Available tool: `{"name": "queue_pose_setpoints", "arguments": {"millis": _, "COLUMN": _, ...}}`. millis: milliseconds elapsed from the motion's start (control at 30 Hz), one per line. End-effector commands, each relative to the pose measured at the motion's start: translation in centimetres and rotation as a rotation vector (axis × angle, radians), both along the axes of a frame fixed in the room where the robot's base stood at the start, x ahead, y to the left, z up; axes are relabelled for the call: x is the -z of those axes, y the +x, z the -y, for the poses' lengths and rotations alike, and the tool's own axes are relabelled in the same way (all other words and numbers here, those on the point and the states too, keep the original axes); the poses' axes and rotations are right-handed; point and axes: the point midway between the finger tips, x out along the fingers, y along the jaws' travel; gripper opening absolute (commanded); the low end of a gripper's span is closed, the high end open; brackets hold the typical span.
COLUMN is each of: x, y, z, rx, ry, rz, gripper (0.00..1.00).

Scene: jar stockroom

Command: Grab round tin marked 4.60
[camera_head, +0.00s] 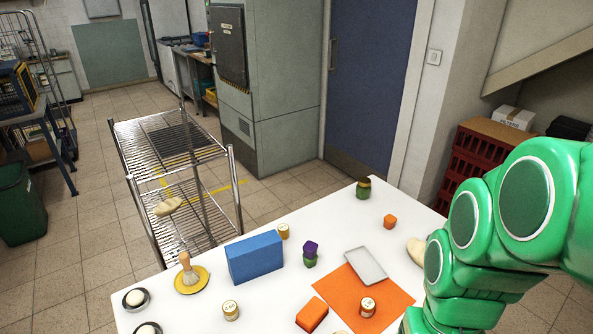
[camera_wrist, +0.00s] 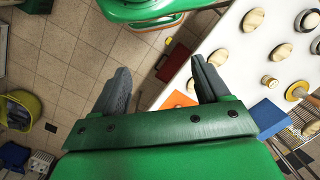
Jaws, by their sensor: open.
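Three small round tins with pale labels stand on the white table (camera_head: 190,325) in the head view. One tin (camera_head: 231,310) is near the front left, one tin (camera_head: 284,232) is behind the blue box, and one tin (camera_head: 367,306) is on the orange mat. Their markings are too small to read, so I cannot tell which says 4.60. My gripper (camera_wrist: 161,65) is open and empty in the wrist view, with floor between its fingers. A tin (camera_wrist: 270,81) shows there on the table, apart from it to the right.
A dark jar (camera_head: 363,188) stands at the back edge. A wire rack (camera_head: 170,145) stands beyond.

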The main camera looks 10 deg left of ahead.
Motion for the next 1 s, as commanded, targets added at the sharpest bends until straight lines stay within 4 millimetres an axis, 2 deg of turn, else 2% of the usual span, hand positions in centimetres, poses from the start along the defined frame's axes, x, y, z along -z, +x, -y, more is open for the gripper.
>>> {"name": "queue_pose_setpoints", "arguments": {"millis": 467, "x": 2.3, "y": 5.3, "z": -8.5, "rx": 0.078, "ry": 0.219, "rz": -0.138, "gripper": 0.75}}
{"name": "queue_pose_setpoints", "arguments": {"millis": 1000, "x": 5.3, "y": 10.7, "z": -17.7, "rx": 0.25, "ry": 0.421, "rz": -0.334, "gripper": 0.75}}
